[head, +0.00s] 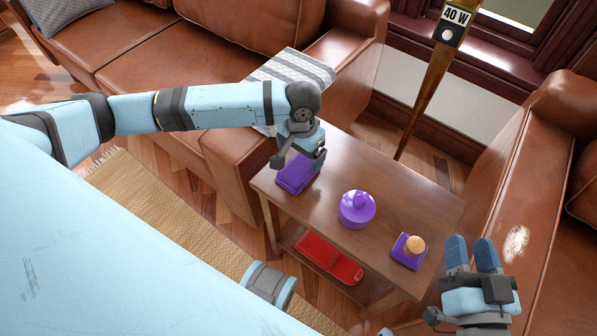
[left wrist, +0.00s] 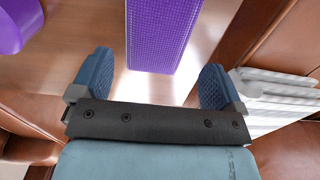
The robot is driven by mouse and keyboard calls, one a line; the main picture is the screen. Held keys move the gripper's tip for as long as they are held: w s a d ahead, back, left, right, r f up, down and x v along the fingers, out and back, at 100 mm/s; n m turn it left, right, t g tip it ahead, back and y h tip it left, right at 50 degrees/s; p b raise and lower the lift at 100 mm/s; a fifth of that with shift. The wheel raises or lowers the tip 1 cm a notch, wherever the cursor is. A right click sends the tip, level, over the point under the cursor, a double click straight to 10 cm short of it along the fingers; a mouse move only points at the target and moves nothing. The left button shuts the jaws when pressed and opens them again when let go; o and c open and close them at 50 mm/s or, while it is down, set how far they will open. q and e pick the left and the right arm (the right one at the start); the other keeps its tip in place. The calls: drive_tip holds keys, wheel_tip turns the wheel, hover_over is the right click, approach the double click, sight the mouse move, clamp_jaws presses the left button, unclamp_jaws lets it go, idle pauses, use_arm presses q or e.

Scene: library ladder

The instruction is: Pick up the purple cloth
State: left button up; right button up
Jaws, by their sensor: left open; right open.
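A purple folded cloth (head: 296,174) lies at the left end of the small wooden table (head: 400,200). In the left wrist view the cloth (left wrist: 162,35) has a woven texture and lies ahead, between the lines of the two fingers. My left gripper (head: 301,157) is above the cloth, open and empty, and hides part of it in the head view. In the left wrist view the left gripper (left wrist: 155,82) shows both blue fingers apart. My right gripper (head: 472,252) is open and empty near the table's right end.
A purple lidded round pot (head: 357,209) stands mid-table. An orange ball-like object (head: 415,245) sits on another purple flat item (head: 403,256). Brown sofas (head: 220,60) flank the table; a grey-white striped cloth (head: 293,72) drapes one arm.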

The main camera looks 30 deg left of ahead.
sight(301, 164)
use_arm(q)
drive_tip(key=f+b, duration=0.1)
drive_tip(key=f, duration=0.1)
drive_tip(key=f+b, duration=0.2)
drive_tip(key=f, duration=0.1)
drive_tip(key=shift+s+d, duration=0.15)
drive_tip(key=shift+d, duration=0.05)
drive_tip(key=shift+f, duration=0.2)
drive_tip(key=shift+r, duration=0.1)
use_arm(e)
drive_tip(key=r+y, duration=0.1)
drive_tip(key=a+r+t, duration=0.1)
drive_tip(key=r, duration=0.1)
drive_tip(key=shift+s+a+y, duration=0.15)
drive_tip(key=shift+y, duration=0.25)
use_arm(q)
drive_tip(key=c, duration=1)
drive_tip(key=shift+r+p, duration=1.15)
drive_tip(key=shift+r, duration=1.25)
wheel_tip(301, 164, up, 15)
drive_tip(key=p, duration=0.5)
use_arm(e)
drive_tip(key=s+d+f+g+h, duration=0.2)
drive_tip(key=d+f+g+h, duration=0.2)
drive_tip(key=f, duration=0.7)
drive_tip(key=shift+d+g+h, duration=0.4)
drive_tip(key=shift+d+g, duration=0.05)
drive_tip(key=shift+g, duration=0.05)
use_arm(q)
drive_tip(key=shift+r, duration=0.1)
